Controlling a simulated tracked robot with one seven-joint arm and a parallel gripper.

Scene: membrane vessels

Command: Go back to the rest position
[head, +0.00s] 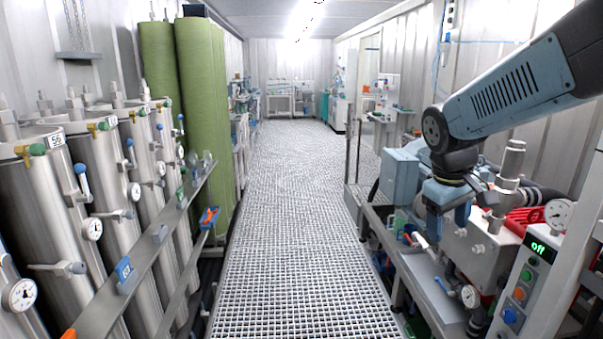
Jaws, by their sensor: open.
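My arm (510,95) reaches in from the right edge in the head view and bends down at a dark joint. My gripper (446,222) hangs below it, small and partly lost against the fittings behind. It looks open, with nothing seen between its fingers. It is over or in front of the right-hand bench (425,275), close to a metal block with valves (475,245). I cannot tell whether it touches anything there.
Tall steel vessels (95,200) with gauges and valves line the left, behind a metal rail (150,245). Green rolls (205,110) stand behind them. A control panel (525,280) reading "off" is at the lower right. The grated floor (290,230) in the middle is clear.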

